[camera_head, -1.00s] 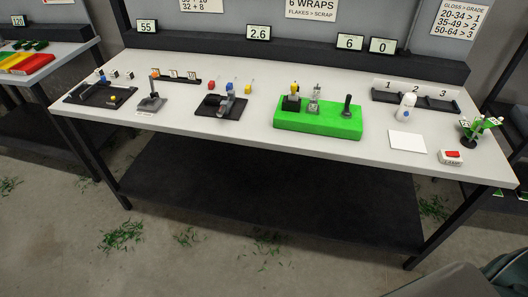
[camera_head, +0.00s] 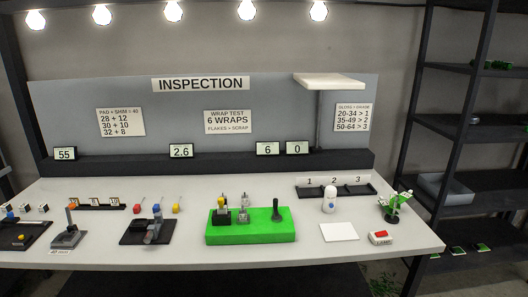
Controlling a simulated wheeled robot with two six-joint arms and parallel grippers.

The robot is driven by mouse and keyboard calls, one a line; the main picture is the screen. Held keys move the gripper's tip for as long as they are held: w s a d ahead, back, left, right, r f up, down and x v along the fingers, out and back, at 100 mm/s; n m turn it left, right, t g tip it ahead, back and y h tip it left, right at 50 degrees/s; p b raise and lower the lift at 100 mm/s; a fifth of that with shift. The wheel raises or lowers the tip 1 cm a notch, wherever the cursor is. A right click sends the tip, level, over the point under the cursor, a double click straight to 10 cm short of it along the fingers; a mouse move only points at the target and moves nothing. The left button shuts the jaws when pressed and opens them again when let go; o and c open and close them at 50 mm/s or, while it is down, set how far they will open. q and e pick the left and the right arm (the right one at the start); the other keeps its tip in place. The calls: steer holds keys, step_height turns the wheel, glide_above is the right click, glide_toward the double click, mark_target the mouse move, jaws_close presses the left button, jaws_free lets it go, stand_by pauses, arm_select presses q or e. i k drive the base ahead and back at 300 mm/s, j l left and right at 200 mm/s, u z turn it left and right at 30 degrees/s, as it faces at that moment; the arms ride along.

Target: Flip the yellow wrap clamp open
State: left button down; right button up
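A bright green block (camera_head: 262,232) stands on the white table near the middle of the view. On its left part is a small black fixture (camera_head: 221,216) with a yellow piece (camera_head: 221,198) on top, which looks like the yellow wrap clamp. It is too small to tell whether the clamp is open or shut. Beside it stands a silver upright part (camera_head: 244,205), and further right a black upright handle (camera_head: 276,211). Neither of my grippers is in view.
Left of the block is a black fixture (camera_head: 134,238) with red, blue and yellow-topped pieces behind it. To the right are a white bottle (camera_head: 329,199), a white sheet (camera_head: 339,232), a red-topped lamp switch (camera_head: 380,237) and a numbered black tray (camera_head: 340,191). Displays line the back ledge.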

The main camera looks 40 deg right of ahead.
mark_target(220, 200)
steer(key=i+j+z, duration=0.1)
steer(key=z, duration=0.25)
steer(key=i+j+z, duration=0.15)
steer(key=z, duration=0.2)
steer(key=i+j+z, duration=0.1)
steer(key=z, duration=0.25)
steer(key=i+j+z, duration=0.1)
steer(key=j, duration=0.35)
steer(key=i+j, duration=0.2)
steer(key=j, duration=0.3)
steer(key=i+j+z, duration=0.15)
steer(key=j, duration=0.35)
steer(key=i+j, duration=0.15)
steer(key=j, duration=0.35)
steer(key=i+j+z, duration=0.15)
steer(key=j, duration=0.35)
steer(key=i+j, duration=0.1)
steer(key=j, duration=0.4)
steer(key=i+j+z, duration=0.15)
steer(key=j, duration=0.4)
steer(key=k+l, duration=0.05)
